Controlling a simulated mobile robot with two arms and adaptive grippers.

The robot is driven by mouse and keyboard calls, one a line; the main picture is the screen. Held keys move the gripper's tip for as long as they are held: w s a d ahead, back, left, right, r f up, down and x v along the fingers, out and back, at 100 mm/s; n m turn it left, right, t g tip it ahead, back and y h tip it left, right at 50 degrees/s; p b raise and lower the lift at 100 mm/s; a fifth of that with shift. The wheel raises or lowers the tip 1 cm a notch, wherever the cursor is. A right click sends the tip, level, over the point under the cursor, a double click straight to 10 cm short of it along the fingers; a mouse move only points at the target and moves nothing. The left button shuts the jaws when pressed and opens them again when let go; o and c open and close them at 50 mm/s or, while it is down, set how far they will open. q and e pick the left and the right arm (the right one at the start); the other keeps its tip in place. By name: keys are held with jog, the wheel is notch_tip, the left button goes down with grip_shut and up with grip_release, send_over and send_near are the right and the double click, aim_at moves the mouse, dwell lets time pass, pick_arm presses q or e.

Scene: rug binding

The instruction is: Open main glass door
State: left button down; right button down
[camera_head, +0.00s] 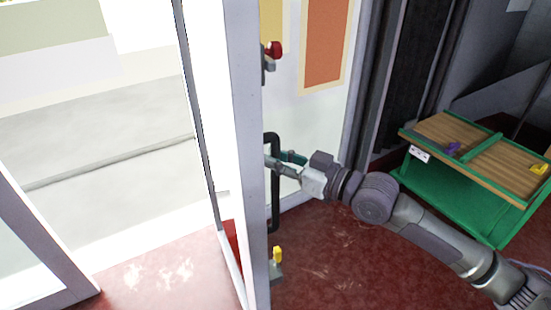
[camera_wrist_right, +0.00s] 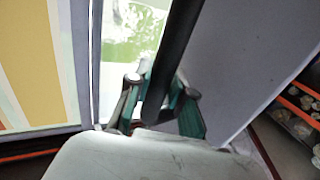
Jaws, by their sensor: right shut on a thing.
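The main glass door (camera_head: 250,120) has a pale frame and stands ajar, with a bright opening to its left. A black bar handle (camera_head: 274,215) runs upright along the door's edge. My right gripper (camera_head: 279,162) is at the handle's upper part, its arm coming in from the right. In the right wrist view, the gripper's fingers (camera_wrist_right: 160,105) are closed around the black handle (camera_wrist_right: 179,40). A red knob lock (camera_head: 274,50) sits above the handle and a yellow knob lock (camera_head: 277,254) below it. My left gripper is not in view.
A green and wooden table (camera_head: 470,208) with small yellow and purple items stands at the right. Red floor (camera_head: 335,265) is clear between it and the door. Pale paving (camera_head: 95,145) lies outside. Yellow and orange panels (camera_head: 324,42) hang behind the door.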

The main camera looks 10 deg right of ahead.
jog(key=shift+w+d+r, duration=0.1)
jog(key=shift+d+r, duration=0.05)
jog(key=shift+r, duration=0.1)
jog(key=c, duration=1.5)
grip_release()
jog(key=shift+r, duration=0.1)
jog(key=o, duration=0.5)
jog(key=shift+w+a+f, duration=0.2)
jog(key=shift+a+f, duration=0.05)
jog(key=shift+s, duration=0.1)
jog(key=shift+v, duration=6)
